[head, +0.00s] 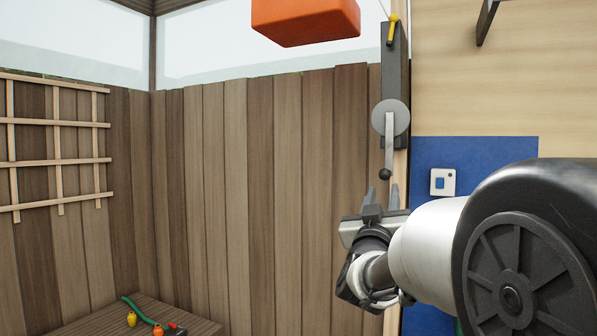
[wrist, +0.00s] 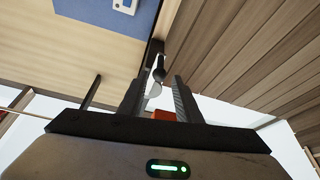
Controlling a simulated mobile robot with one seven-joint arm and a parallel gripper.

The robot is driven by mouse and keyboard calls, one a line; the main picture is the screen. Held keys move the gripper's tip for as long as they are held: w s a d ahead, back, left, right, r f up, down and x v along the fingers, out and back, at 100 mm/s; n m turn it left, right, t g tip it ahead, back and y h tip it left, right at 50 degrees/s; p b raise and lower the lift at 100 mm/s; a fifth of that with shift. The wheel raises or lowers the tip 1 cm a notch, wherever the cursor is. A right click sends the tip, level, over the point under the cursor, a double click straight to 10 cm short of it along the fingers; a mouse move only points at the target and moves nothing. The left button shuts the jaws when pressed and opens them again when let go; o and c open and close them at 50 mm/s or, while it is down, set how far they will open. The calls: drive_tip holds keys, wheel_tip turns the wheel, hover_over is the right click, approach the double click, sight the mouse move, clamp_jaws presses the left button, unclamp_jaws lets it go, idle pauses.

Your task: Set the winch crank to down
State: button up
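The winch crank (head: 389,140) is a light grey arm on a round grey disc (head: 390,116), mounted on a dark upright plate (head: 394,62). The arm hangs straight down from the disc and ends in a black ball knob (head: 386,175). My gripper (head: 382,195) is just below the knob with its fingers pointing up. The fingers are apart and hold nothing. In the wrist view the dark knob (wrist: 158,72) shows near the gap between the open fingertips of my gripper (wrist: 158,82). I cannot tell whether a finger touches it.
An orange block (head: 305,20) hangs at the top, left of the winch. A yellow-handled piece (head: 392,28) sits at the plate's top. A white switch plate (head: 443,182) is on a blue panel (head: 480,152) to the right. A low bench (head: 90,322) with small items stands at lower left.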

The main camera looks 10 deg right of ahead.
sight(386, 173)
drive_tip(key=p+x, duration=0.1)
drive_tip(key=x, duration=1)
drive_tip(key=shift+p, duration=0.4)
clamp_jaws()
